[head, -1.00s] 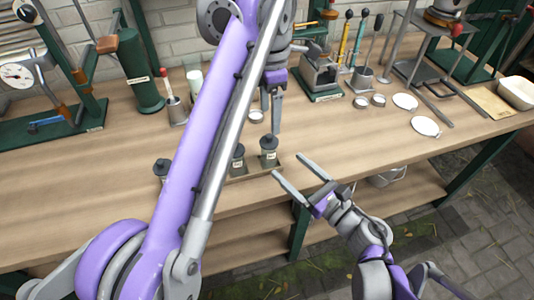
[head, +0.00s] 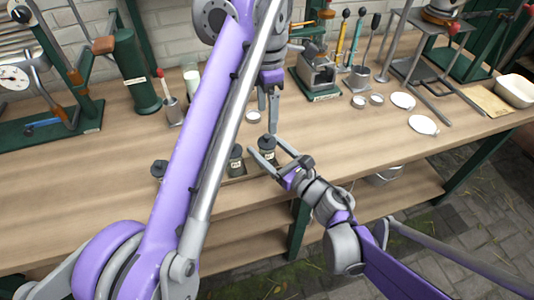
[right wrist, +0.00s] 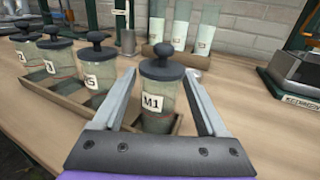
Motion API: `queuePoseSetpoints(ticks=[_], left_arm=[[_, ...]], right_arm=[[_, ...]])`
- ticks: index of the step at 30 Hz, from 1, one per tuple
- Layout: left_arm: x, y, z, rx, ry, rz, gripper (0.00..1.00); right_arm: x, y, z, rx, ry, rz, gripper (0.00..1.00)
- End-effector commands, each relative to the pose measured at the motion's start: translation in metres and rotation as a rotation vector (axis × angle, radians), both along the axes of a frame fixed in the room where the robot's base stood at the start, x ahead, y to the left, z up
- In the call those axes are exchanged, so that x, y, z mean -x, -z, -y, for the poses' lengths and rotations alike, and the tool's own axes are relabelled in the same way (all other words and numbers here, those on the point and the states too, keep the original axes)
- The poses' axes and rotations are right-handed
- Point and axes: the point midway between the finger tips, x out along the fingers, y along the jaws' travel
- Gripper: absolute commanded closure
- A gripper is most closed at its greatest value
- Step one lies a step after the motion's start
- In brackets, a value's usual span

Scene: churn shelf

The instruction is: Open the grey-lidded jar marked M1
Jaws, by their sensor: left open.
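The jar marked M1 (right wrist: 157,108) is glass with a dark grey knobbed lid (right wrist: 162,68). It stands upright at the end of a row in a shallow wooden tray (right wrist: 124,128), and shows in the head view (head: 267,145). My right gripper (head: 265,146) is open, low at the bench's front. In the right wrist view its fingers (right wrist: 158,90) lie on either side of the jar, with gaps visible; whether they touch it is unclear. My left gripper (head: 268,116) is open, pointing down just above and behind the jar's lid. The lid sits on the jar.
Similar lidded jars (right wrist: 94,80) stand left of M1 in the tray; one shows in the head view (head: 235,161). White discs (head: 422,124) and small round lids (head: 359,102) lie to the right. A green-based device (head: 318,75) stands behind. My left arm hides part of the bench.

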Motion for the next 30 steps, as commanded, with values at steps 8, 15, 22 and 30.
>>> queuePoseSetpoints(ticks=[8, 15, 22, 30], left_arm=[[0.0, 0.0, 0.0, 0.0, 0.0, 0.0, 0.18], [0.0, 0.0, 0.0, 0.0, 0.0, 0.0, 0.18], [0.0001, -0.0001, 0.0, 0.0, 0.003, 0.001, 0.07], [0.0093, -0.0095, 0.006, -0.047, 0.323, 0.044, 0.06]], right_arm=[[0.0002, 0.0, 0.0003, 0.0, 0.0, 0.0, 0.77], [0.0002, 0.0, 0.0003, 0.0, 0.0, 0.0, 1.0], [0.0002, 0.0, 0.0003, 0.0, 0.0, 0.0, 1.0], [0.0002, 0.0001, 0.0003, 0.0, 0.0, 0.0, 1.0]])
